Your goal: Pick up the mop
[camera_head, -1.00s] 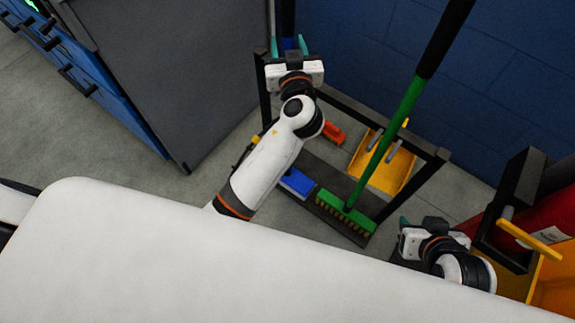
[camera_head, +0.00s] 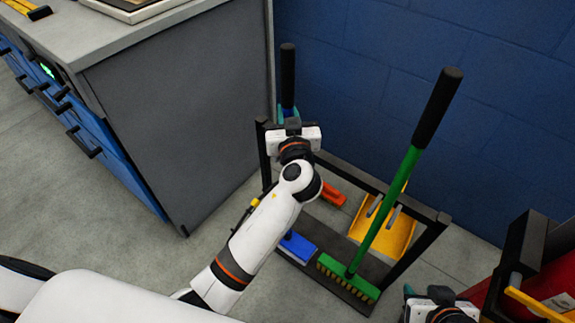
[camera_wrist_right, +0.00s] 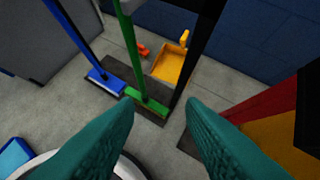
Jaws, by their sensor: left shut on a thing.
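The blue mop stands upright in the rack; its black grip (camera_head: 288,75) rises above my left gripper, and its flat blue head (camera_head: 298,246) rests low on the rack. The blue pole (camera_wrist_right: 70,30) and head (camera_wrist_right: 104,82) also show in the right wrist view. My left gripper (camera_head: 288,114) is shut on the mop's handle just below the black grip. My own left arm hides the middle of the pole in the head view. My right gripper (camera_wrist_right: 160,112) is open and empty, low at the right; its fingers are spread apart in the wrist view.
A green broom (camera_head: 394,200) leans beside the mop in the black rack (camera_head: 432,232). A yellow dustpan (camera_head: 400,238) and an orange brush (camera_head: 331,194) are behind. A grey cabinet (camera_head: 180,110) stands left, the blue wall (camera_head: 400,60) behind, and red and yellow items at right.

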